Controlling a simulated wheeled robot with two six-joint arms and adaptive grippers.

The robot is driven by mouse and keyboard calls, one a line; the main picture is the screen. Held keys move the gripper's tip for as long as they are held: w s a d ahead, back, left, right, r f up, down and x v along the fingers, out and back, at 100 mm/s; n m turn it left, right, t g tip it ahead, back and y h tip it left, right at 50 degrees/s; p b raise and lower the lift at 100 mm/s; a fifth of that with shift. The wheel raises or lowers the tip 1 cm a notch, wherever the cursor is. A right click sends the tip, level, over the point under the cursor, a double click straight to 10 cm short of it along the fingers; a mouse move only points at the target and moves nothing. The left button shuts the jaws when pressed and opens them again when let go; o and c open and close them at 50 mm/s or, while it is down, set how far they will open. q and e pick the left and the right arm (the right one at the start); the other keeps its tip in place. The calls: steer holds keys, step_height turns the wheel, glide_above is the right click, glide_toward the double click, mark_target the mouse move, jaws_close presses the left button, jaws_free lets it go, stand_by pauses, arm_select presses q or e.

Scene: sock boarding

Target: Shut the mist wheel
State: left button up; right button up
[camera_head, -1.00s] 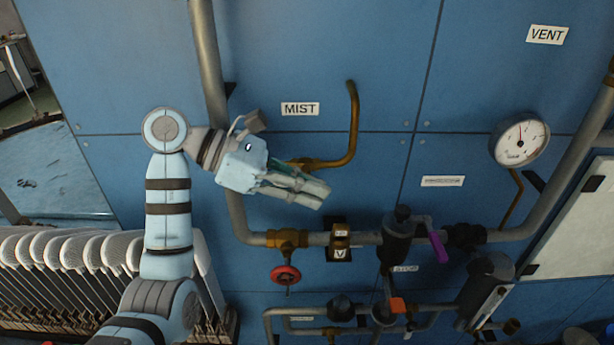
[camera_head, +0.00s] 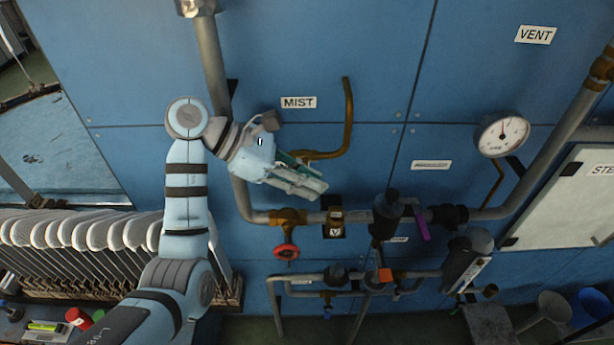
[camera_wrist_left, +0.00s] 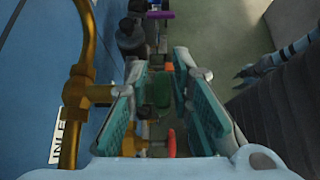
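The white MIST label (camera_head: 298,102) is on the blue wall panel above my left gripper (camera_head: 300,184). A bent brass pipe (camera_head: 348,120) runs down from beside the label and passes behind the gripper. In the left wrist view, my gripper's teal-padded fingers (camera_wrist_left: 160,110) stand apart. A green wheel-like part (camera_wrist_left: 158,90) shows between them; I cannot tell whether they touch it. In the head view the gripper hides this part. A red handwheel (camera_head: 286,251) sits lower on the grey pipe and also shows in the left wrist view (camera_wrist_left: 171,142). My right gripper is not in view.
Grey pipework carries a black valve with a purple lever (camera_head: 422,225). A pressure gauge (camera_head: 502,136) and a VENT label (camera_head: 535,34) are at the right. A rack of white boards (camera_head: 85,235) stands at the left. The brass pipe (camera_wrist_left: 80,90) is close beside the left finger.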

arm_select(q)
steer(key=shift+o, duration=0.7)
steer(key=v, duration=0.3)
steer(key=shift+w, duration=0.1)
steer(key=a, duration=1.2)
